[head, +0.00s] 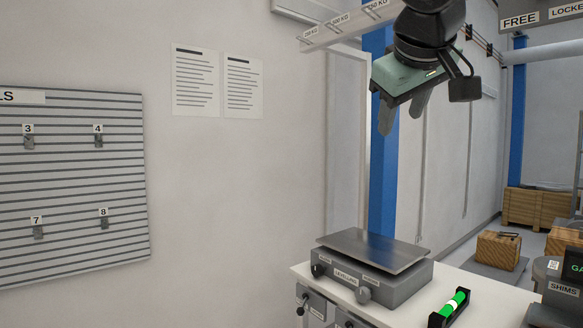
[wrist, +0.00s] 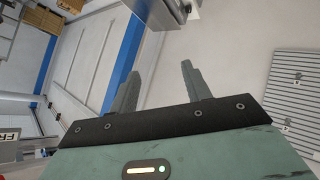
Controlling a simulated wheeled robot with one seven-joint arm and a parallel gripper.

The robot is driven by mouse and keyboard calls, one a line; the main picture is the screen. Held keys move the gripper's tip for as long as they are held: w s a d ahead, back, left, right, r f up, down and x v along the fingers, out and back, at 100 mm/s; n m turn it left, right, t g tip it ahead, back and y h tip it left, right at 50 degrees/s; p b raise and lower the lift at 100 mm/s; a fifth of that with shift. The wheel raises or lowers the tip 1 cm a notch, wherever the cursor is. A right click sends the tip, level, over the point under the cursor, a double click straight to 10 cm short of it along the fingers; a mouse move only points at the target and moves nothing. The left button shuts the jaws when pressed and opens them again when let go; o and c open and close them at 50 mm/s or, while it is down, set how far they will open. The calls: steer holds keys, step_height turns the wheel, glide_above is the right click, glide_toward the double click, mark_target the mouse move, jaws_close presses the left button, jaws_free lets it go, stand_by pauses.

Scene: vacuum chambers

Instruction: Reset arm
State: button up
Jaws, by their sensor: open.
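My gripper (head: 402,115) hangs at the upper right of the head view, high above a white bench and in front of a blue column. Its fingers point down in that view. In the wrist view my gripper (wrist: 158,85) shows two grey fingers spread apart with nothing between them. It is open, empty and clear of everything around it.
A levelling platform (head: 370,250) and a green spirit level (head: 449,308) stand on the white bench (head: 480,293). A slatted panel (head: 70,215) with numbered hooks is on the left wall. Wooden crates (head: 498,250) stand on the floor at right.

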steer(key=s+a+f+n+g+y, duration=0.1)
steer(key=s+a+f+g, duration=0.15)
steer(key=f, duration=0.55)
steer(key=s+a+f+n+g+y, duration=0.1)
steer(key=s+a+f, duration=0.15)
steer(key=f, duration=0.55)
steer(key=s+d+f+g, duration=0.2)
steer(key=s+f+g, duration=0.4)
steer(key=s+f, duration=1.4)
step_height(320, 180, down, 3)
steer(key=shift+r+n+g, duration=0.1)
steer(key=shift+n+g, duration=0.2)
steer(key=shift+g, duration=0.05)
steer(key=shift+a, duration=0.1)
